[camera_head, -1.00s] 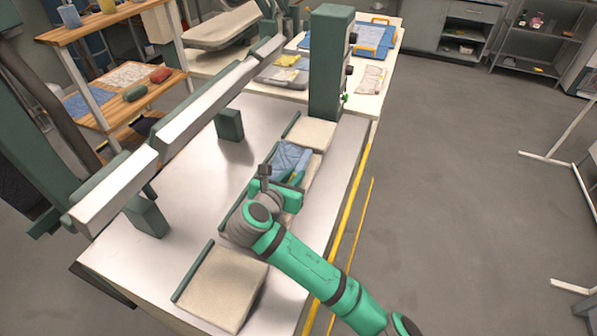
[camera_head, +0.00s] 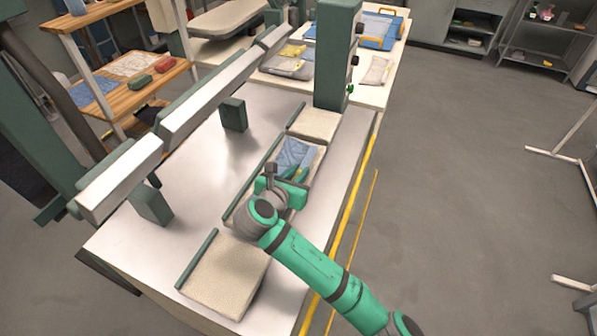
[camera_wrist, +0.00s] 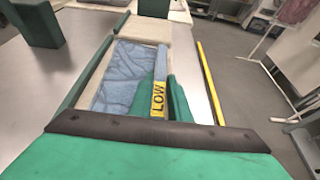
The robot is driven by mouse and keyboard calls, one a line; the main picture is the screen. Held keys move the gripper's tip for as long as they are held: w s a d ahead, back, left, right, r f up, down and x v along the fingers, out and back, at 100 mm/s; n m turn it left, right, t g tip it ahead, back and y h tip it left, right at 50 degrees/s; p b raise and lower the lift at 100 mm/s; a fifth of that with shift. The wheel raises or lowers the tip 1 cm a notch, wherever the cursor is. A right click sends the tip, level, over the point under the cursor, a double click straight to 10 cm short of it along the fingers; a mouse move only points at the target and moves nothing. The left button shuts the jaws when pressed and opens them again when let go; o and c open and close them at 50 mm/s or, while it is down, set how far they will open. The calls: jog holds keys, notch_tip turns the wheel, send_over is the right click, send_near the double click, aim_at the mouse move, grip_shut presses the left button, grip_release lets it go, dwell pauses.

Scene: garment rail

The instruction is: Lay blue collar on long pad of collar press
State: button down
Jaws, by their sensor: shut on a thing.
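The blue collar (camera_head: 293,153) lies spread over the far part of the long pad (camera_head: 317,165), in the middle of the collar press. In the wrist view the collar (camera_wrist: 122,72) looks creased and mostly flat, with pale pad (camera_wrist: 99,80) showing along its left edge. My gripper (camera_head: 296,180) is low over the pad and shut on the collar's near right part. In the wrist view the green fingers (camera_wrist: 161,92) hide some of the cloth, and I cannot tell whether all of it touches the pad.
A square pad (camera_head: 226,277) lies nearer and another (camera_head: 315,124) lies beyond the long pad. A green post (camera_head: 335,55) stands behind the far pad. A long press arm (camera_head: 205,108) runs along the left. Bare metal table (camera_head: 200,190) lies left of the pads.

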jog(key=shift+f, duration=0.25)
jog(key=c, duration=1.6)
grip_release()
jog(key=v, duration=1)
jog(key=shift+s, duration=0.15)
jog(key=shift+s+a+r, duration=0.1)
jog(key=shift+s+a, duration=0.05)
jog(key=shift+a, duration=0.05)
